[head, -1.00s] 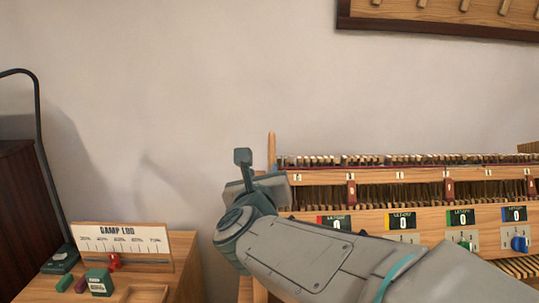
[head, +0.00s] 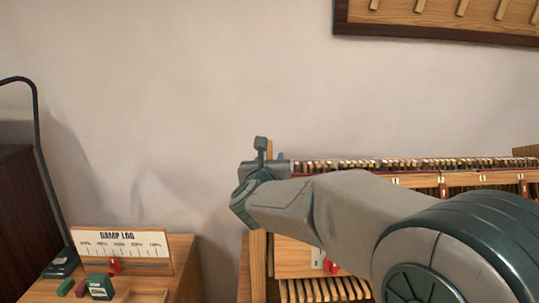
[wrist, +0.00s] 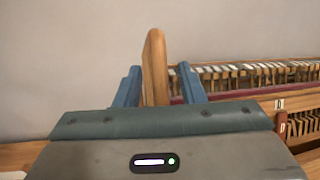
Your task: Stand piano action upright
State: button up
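The piano action (head: 310,166), a long wooden rack with a row of pale hammers, runs across the right; my arm hides much of it in the head view. It also shows in the wrist view (wrist: 255,72). A rounded wooden end post (wrist: 155,65) rises at its left end. My gripper (wrist: 158,90) has its two blue fingers apart, one on each side of the post in the picture. A narrow gap shows at the right finger; contact on the left is unclear. In the head view my gripper (head: 264,150) overlaps the post. I cannot tell the rack's tilt.
Below the rack are a wooden panel with a red knob (head: 331,268) and piano keys (head: 320,290). A side cabinet at left holds a damp log board (head: 118,245), a green box (head: 100,287) and small blocks. A wooden board (head: 440,22) hangs on the wall.

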jog(key=shift+w+d, duration=0.1)
jog(key=shift+w, duration=0.55)
grip_shut()
jog(key=shift+f, duration=0.15)
